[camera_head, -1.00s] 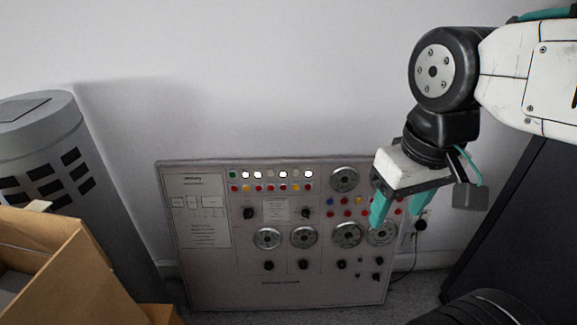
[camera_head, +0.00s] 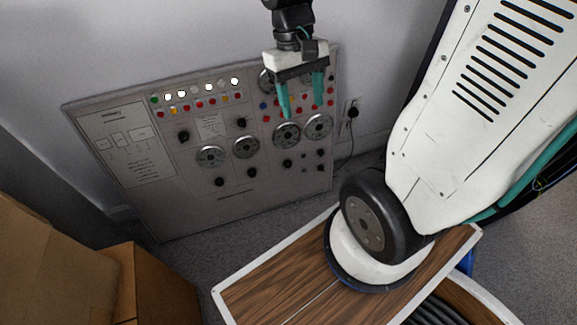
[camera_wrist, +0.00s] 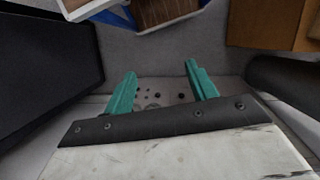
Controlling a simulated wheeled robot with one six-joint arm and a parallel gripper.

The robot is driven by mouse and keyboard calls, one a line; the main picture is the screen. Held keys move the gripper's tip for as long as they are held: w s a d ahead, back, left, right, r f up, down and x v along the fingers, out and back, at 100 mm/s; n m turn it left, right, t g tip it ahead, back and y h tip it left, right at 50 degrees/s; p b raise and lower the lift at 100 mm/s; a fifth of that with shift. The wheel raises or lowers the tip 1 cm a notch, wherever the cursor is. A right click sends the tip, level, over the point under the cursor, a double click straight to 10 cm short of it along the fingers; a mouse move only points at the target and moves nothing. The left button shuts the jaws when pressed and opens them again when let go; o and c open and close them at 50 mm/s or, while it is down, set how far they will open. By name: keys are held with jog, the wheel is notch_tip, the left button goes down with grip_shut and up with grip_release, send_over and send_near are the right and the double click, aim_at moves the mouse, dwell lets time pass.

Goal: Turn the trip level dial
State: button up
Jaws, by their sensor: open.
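A grey control panel (camera_head: 217,197) leans against the wall in the head view. It carries several round silver dials, among them a lower-left dial (camera_head: 210,157), one beside it (camera_head: 246,146), and two at the right (camera_head: 287,134) (camera_head: 318,126). Small black knobs also show, such as one (camera_head: 183,136) on the left. Labels are too small to read, so I cannot tell which is the trip level dial. My gripper (camera_head: 300,108) is open and empty, teal fingers pointing down before the upper right, partly hiding a dial there. In the wrist view my gripper (camera_wrist: 161,70) shows the panel's lower part between its fingers.
Rows of coloured buttons and lamps (camera_head: 200,88) line the panel's top. A wall socket with a black plug (camera_head: 352,112) is right of the panel. Cardboard boxes (camera_head: 150,285) stand at the lower left. Grey carpet (camera_head: 240,232) is bare before the panel.

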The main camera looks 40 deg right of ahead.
jog(key=w+d+f, duration=0.3)
jog(key=w+f, duration=0.2)
jog(key=f, duration=0.3)
jog(key=w+d+f, duration=0.2)
jog(key=w+f, duration=0.3)
jog(key=f, duration=0.3)
jog(key=n+t+h, duration=0.2)
jog(key=n+t, duration=0.3)
jog(key=t, duration=0.8)
send_near(288, 165)
jog(key=s+a+f, duration=0.3)
jog(key=s+f, duration=0.4)
jog(key=f, duration=0.4)
jog(key=w+d+r+n+t+h, duration=0.2)
jog(key=w+r+t, duration=0.3)
jog(key=w+r, duration=0.15)
jog(key=x, duration=0.7)
jog(key=shift+d, duration=0.2)
